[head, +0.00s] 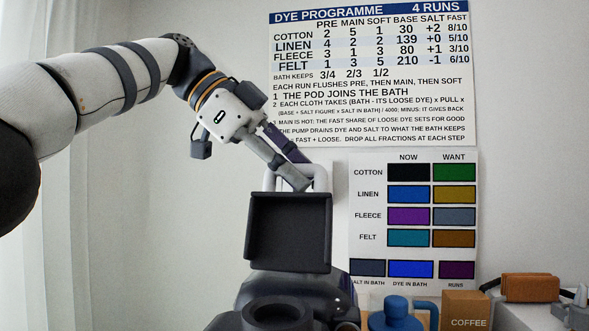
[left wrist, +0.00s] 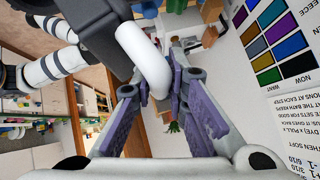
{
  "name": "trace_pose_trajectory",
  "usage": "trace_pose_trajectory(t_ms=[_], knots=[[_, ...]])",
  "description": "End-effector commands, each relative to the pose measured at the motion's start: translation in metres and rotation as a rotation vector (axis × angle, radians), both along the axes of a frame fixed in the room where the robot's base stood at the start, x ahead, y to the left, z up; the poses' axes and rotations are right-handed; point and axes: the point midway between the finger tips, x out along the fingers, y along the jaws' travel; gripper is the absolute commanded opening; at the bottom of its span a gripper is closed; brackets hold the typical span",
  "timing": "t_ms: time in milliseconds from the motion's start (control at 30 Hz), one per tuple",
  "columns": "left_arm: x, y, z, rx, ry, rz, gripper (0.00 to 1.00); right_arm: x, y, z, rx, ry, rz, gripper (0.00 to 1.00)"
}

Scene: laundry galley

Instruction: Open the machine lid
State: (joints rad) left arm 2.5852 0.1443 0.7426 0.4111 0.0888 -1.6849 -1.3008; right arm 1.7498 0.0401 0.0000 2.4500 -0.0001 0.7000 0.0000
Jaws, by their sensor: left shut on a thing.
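A dark square panel with a raised rim, which looks like the machine lid (head: 288,232), stands close to upright in the head view. A white tubular handle (head: 321,176) rises at its top edge. My left gripper (head: 303,182) reaches down from the upper left and is shut on this handle. In the left wrist view the bent white handle (left wrist: 148,62) passes between the purple fingers of my left gripper (left wrist: 158,88). Dark rounded parts (head: 300,290) show below the lid; the machine's opening cannot be made out. My right gripper is not in view.
A dye programme chart (head: 372,75) and a colour chart (head: 413,220) hang on the wall behind. At lower right are a blue jug (head: 395,315), a coffee box (head: 465,310) and a brown box (head: 530,287). A curtain (head: 90,230) hangs at left.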

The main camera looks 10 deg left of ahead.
Motion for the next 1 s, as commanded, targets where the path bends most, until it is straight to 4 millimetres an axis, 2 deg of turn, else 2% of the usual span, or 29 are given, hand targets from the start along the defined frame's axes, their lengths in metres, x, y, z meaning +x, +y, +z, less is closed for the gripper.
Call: trace_pose_trajectory(t_ms=[400, 433, 500, 833, 1000], knots=[[-0.0019, -0.0002, 0.0020, -0.003, 0.002, -0.002, 0.00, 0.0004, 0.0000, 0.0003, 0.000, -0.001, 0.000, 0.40], [-0.0019, -0.0002, 0.0019, -0.003, 0.002, -0.002, 0.18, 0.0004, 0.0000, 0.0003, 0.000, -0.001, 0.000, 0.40], [-0.0018, -0.0002, 0.0016, -0.003, 0.002, -0.001, 0.28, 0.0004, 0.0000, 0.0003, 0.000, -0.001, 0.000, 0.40], [-0.0011, 0.0008, 0.0007, -0.001, 0.005, -0.001, 0.28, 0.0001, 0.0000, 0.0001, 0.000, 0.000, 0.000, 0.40], [-0.0028, 0.0065, 0.0073, -0.003, 0.002, 0.000, 0.28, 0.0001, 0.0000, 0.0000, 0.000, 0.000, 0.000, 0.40]])
